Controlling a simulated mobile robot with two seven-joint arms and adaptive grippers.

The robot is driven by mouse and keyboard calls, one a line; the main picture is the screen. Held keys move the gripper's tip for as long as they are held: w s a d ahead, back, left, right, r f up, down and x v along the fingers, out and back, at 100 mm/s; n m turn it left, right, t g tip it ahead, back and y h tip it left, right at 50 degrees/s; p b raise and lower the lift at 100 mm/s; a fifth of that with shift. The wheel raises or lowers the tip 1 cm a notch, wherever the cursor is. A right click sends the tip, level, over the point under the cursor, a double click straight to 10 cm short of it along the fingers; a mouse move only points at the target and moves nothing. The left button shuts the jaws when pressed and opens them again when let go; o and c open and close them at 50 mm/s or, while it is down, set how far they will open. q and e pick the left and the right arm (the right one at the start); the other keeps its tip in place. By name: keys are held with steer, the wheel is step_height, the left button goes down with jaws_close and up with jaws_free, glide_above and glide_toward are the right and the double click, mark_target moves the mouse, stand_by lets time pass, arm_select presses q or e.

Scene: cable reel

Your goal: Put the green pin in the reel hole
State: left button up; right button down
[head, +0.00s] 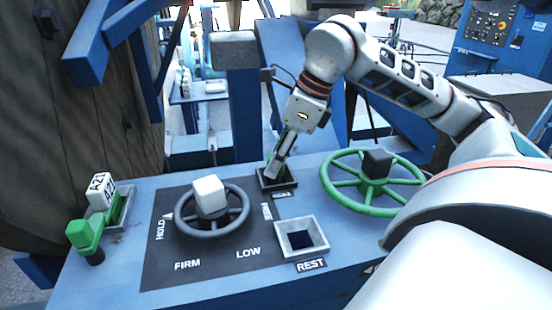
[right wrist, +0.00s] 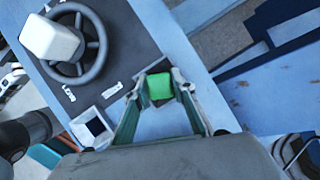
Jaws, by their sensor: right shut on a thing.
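My right gripper (head: 276,168) reaches down to a dark square socket (head: 290,185) at the back of the blue console. It is shut on a green pin, whose green top (right wrist: 159,86) shows between the fingertips in the right wrist view. In the head view the fingers mostly hide the pin. It is at the socket, but I cannot tell how deep it sits. The socket's small label is partly hidden and too small to read surely. A grey-rimmed square hole (head: 281,229) marked REST is empty, nearer the front. My left gripper is not in view.
A grey handwheel (head: 243,222) with a white knob stands on the dark panel. A green handwheel (head: 334,186) is right of the socket. A large wooden reel (head: 70,130) stands behind.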

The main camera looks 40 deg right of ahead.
stand_by(0.3)
steer(key=c, duration=1.6)
jaws_free()
steer(key=shift+v, duration=6.05)
